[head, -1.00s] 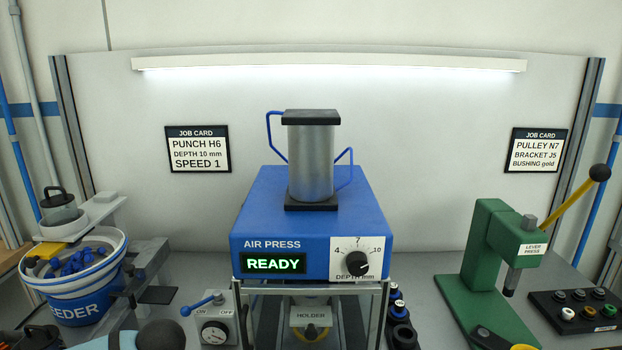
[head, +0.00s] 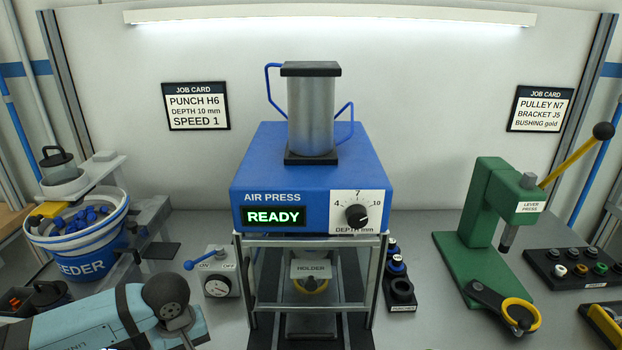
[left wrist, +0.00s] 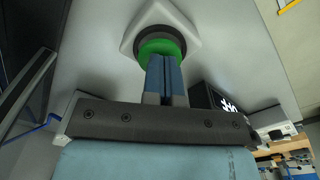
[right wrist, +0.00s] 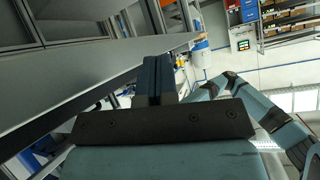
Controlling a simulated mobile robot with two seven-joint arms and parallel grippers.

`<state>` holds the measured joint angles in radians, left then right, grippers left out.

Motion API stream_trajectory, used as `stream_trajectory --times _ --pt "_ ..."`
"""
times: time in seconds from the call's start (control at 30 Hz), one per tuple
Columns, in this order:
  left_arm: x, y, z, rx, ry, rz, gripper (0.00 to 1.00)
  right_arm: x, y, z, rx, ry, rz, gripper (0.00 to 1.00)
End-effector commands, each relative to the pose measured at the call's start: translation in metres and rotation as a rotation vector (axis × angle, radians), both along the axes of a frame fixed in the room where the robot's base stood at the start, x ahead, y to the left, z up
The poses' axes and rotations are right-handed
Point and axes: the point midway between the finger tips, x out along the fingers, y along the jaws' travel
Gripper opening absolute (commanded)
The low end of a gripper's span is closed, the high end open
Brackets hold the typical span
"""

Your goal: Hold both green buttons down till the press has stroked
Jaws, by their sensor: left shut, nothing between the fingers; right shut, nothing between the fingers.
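The blue air press (head: 310,180) stands in the middle of the bench in the head view. Its display (head: 273,217) reads READY, and the holder (head: 309,272) shows inside the frame below. One green button (left wrist: 162,47) in a dark ring on a pale housing shows in the left wrist view. My left gripper (left wrist: 162,58) is shut and empty, its tips overlapping the button's near edge; I cannot tell whether they touch it. My right gripper (right wrist: 157,60) is shut and empty near a grey edge in the right wrist view. No second green button is visible.
A small ON/OFF dial box (head: 217,274) with a blue lever stands left of the press. The feeder bucket (head: 85,245) is at the left, the green lever press (head: 495,210) at the right. A punch rack (head: 401,290) sits beside the press frame.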

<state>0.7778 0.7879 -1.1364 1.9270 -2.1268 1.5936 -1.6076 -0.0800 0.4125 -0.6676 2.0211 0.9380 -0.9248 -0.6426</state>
Motion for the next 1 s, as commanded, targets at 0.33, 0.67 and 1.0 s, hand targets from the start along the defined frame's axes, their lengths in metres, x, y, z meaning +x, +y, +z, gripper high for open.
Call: stream_trajectory --times 0.33,0.67,1.0 --pt "0.0 0.0 0.0 0.0 0.0 0.0 0.0 0.041 -0.029 0.058 -0.275 -0.272 0.496 0.0" --pt "0.0 0.0 0.0 0.0 0.0 0.0 0.0 0.1 -0.108 0.097 -0.635 -0.32 0.711 0.0" --pt "0.0 0.0 0.0 0.0 0.0 0.0 0.0 0.143 -0.187 0.151 -0.928 -0.286 0.799 0.0"
